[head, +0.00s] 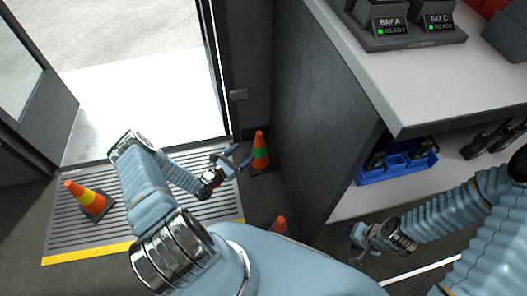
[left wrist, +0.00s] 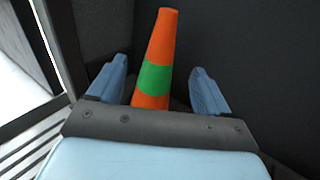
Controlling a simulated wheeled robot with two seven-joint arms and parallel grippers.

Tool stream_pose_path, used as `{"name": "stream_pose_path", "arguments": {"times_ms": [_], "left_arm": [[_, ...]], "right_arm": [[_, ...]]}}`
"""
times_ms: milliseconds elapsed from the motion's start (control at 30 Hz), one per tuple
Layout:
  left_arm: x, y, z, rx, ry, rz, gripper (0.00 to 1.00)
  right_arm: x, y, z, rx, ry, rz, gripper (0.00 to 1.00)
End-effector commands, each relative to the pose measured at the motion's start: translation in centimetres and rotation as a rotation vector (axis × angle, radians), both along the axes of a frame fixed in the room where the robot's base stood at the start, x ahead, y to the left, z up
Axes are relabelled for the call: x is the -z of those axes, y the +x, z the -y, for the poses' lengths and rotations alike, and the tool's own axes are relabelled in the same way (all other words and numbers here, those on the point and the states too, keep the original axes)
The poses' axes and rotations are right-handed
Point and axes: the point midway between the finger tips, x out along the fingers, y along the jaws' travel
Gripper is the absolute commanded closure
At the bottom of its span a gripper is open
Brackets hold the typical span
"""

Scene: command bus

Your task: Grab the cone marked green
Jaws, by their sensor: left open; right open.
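The cone marked green (head: 260,152) is orange with a green band and stands upright on the floor in the corner beside the grey cabinet. In the left wrist view the cone (left wrist: 154,76) rises between the two fingers of my left gripper (left wrist: 158,88); its base is hidden behind the gripper body. In the head view my left gripper (head: 238,160) is open and empty, just left of the cone. I cannot tell whether the fingers touch it. My right gripper (head: 362,236) is open and empty near the lower shelf, far from the cone.
A cone with a yellow band (head: 88,200) stands on the ribbed step mat (head: 150,215) at left. Another orange cone (head: 280,226) is partly hidden by my body. The grey cabinet side (head: 312,120) closes off the right. A blue tray (head: 400,162) sits on the shelf.

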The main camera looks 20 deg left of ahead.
Motion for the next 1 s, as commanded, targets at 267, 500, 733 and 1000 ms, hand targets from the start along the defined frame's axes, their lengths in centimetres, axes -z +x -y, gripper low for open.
{"name": "stream_pose_path", "arguments": {"times_ms": [267,500,733,1000], "left_arm": [[0.4,5.3,2.0,0.003,0.0,0.001,0.21],[0.5,7.3,2.8,0.003,-0.001,0.0,0.21],[0.8,10.6,4.0,0.004,0.001,0.0,0.21],[0.7,11.2,4.2,0.002,-0.002,-0.001,0.21]], "right_arm": [[0.5,0.0,-0.1,-0.001,0.001,-0.002,0.45],[0.8,0.0,-0.1,-0.002,0.002,-0.001,0.45],[1.2,0.0,-0.1,-0.002,0.003,-0.002,0.45],[1.2,0.0,-0.2,-0.002,0.004,-0.003,0.45]]}}
